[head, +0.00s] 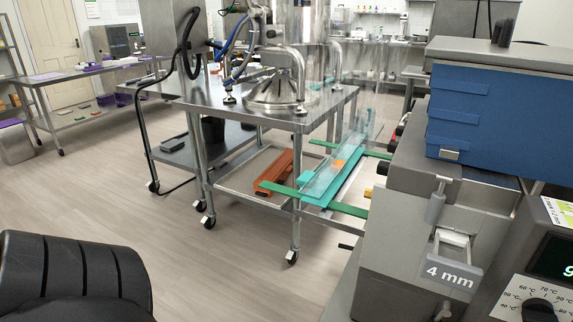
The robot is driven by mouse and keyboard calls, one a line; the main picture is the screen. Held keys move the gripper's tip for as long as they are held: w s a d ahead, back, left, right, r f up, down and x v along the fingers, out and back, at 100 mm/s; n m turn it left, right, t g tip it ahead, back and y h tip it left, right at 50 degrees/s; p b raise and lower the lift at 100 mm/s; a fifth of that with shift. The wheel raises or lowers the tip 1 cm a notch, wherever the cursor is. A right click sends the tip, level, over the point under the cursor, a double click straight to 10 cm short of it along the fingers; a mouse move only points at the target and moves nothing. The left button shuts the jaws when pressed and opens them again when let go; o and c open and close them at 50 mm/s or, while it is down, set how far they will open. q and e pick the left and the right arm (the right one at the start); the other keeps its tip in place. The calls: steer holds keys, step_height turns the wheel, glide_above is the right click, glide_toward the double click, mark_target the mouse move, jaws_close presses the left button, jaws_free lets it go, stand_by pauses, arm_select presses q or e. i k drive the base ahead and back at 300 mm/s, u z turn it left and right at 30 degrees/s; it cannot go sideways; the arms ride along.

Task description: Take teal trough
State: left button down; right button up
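A long teal trough (320,194) lies at the right side of the steel table, at about lower-shelf height, in the head view. It runs away from me toward the back right. A clear, see-through panel covers or stands along part of it, and a small orange patch shows near its middle. Green bars (281,190) stick out crosswise beside and beneath it. Its far end is partly hidden by the grey machine. Neither of my grippers is in view, so nothing shows them near the trough.
A wheeled steel table (190,101) carries a large steel vessel (297,50). An orange-brown trough-like part (277,176) lies on its lower shelf. Open floor (190,260) lies at front left.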

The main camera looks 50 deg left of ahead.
mark_target(319, 190)
steer(key=u, duration=0.8)
steer(key=k, duration=0.35)
steer(key=u, duration=0.4)
steer(key=i, duration=0.5)
steer(key=u, duration=1.45)
steer(key=i, duration=4.05)
steer(key=z, duration=4.35)
steer(key=i, duration=0.5)
steer(key=z, duration=0.05)
